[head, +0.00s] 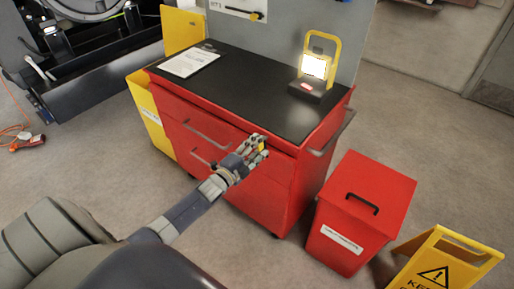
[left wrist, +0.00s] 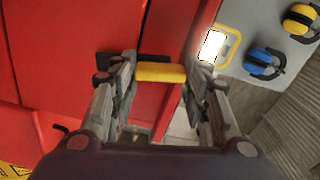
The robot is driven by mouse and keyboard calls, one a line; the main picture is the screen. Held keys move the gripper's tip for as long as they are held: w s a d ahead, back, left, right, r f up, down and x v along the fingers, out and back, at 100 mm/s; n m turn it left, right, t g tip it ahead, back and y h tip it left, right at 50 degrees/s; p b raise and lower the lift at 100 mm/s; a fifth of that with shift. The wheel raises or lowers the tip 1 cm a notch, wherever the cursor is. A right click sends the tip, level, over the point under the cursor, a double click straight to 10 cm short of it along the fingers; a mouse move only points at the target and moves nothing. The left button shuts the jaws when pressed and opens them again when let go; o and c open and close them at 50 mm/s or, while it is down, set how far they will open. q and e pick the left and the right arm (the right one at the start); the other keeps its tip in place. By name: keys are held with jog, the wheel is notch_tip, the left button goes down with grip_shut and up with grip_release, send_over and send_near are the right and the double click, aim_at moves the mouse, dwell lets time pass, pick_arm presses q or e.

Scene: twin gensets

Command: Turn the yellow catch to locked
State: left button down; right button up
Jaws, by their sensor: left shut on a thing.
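The yellow catch (left wrist: 160,73) sits on the front of the red tool cabinet (head: 288,203), near its upper right corner. It is a short yellow bar across a dark backing plate (left wrist: 150,58). My left gripper (head: 260,147) is at the catch, and in the left wrist view its two fingers (left wrist: 160,85) stand at the two ends of the yellow bar, shut on it. In the head view only a bit of yellow shows between the fingers. I cannot read any locked or unlocked marking. My right gripper is in neither view.
A lit work lamp (head: 317,68) and a paper sheet (head: 189,63) are on the black cabinet top (head: 245,84). A red lidded bin (head: 360,210) stands right of the cabinet, with a yellow floor sign (head: 447,262) beyond it. Ear defenders (left wrist: 262,64) hang on the grey panel.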

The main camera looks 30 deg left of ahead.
pick_arm(q)
jog(key=shift+f+m, duration=0.1)
jog(key=shift+m, duration=1.1)
jog(key=shift+b, duration=0.3)
jog(key=c, duration=0.9)
grip_release()
jog(key=s, duration=1.2)
jog(key=shift+a, duration=0.4)
